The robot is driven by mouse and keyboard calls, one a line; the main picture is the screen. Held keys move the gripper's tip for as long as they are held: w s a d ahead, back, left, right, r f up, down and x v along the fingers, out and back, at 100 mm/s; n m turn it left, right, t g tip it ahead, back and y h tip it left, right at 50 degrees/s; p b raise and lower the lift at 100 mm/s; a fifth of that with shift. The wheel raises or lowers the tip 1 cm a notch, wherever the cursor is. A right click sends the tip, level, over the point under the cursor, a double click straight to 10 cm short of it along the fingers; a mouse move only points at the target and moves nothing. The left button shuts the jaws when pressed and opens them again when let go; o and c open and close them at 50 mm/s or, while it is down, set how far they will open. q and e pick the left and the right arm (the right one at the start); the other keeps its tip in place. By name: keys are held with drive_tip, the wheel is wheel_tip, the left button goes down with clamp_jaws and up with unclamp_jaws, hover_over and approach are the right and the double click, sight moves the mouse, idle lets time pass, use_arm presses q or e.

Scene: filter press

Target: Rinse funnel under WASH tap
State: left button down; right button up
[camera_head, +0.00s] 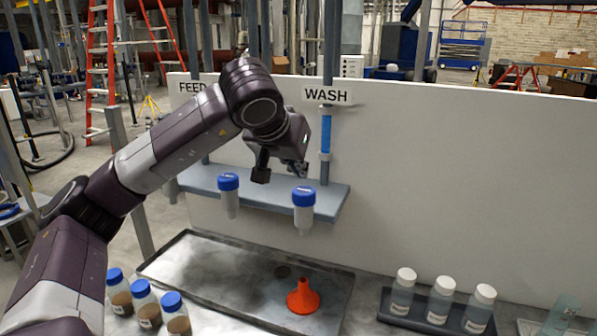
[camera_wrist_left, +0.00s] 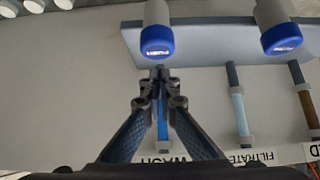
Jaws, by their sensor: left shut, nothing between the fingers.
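The orange funnel (camera_head: 303,297) stands wide end down, spout up, in the shallow metal tray (camera_head: 215,270), near its right end. The WASH sign (camera_head: 326,95) is on the white panel above a blue pipe (camera_head: 326,138). Below it the WASH tap (camera_head: 303,205), with a blue push cap, hangs at the shelf's front; it also shows in the left wrist view (camera_wrist_left: 157,40). My left gripper (camera_head: 280,168) is shut and empty, just above and behind the WASH tap's cap, apart from the funnel. My right gripper is not in view.
A second blue-capped tap (camera_head: 228,195) hangs left of the WASH tap on the grey shelf (camera_head: 265,195). Blue-capped bottles (camera_head: 146,305) stand at front left. White-capped bottles (camera_head: 441,300) stand in a dark rack at right. The FEED sign (camera_head: 192,87) is partly hidden by my left arm.

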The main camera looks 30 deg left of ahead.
use_arm(q)
drive_tip(key=b+v, duration=0.1)
drive_tip(key=v, duration=0.8)
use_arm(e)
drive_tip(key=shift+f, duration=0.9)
use_arm(q)
drive_tip(key=shift+d, duration=0.1)
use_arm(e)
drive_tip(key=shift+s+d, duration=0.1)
